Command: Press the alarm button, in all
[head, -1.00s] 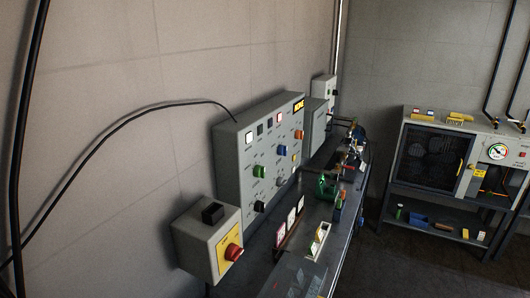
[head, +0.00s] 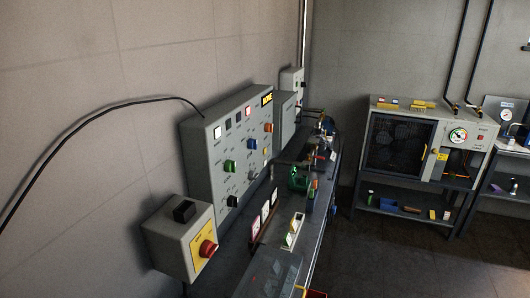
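A grey box (head: 170,238) at the lower left carries a red round button (head: 208,249) on a yellow plate (head: 198,256). A black block (head: 184,211) sits on top of this box. Behind it, a grey control panel (head: 205,150) carries several coloured knobs, including a green one (head: 230,167), a blue one (head: 252,144) and an orange one (head: 268,127). Small square lamps or buttons run along its upper part, one of them lit reddish (head: 249,111). The panel labels are too small to read, so I cannot tell which control is the alarm button. Neither gripper is in view.
A dark bench (head: 275,235) runs along the left wall, with gauges and small parts on it. A grey cabinet (head: 465,160) with a dial stands on a shelf unit at the right. Open dark floor (head: 390,255) lies between them.

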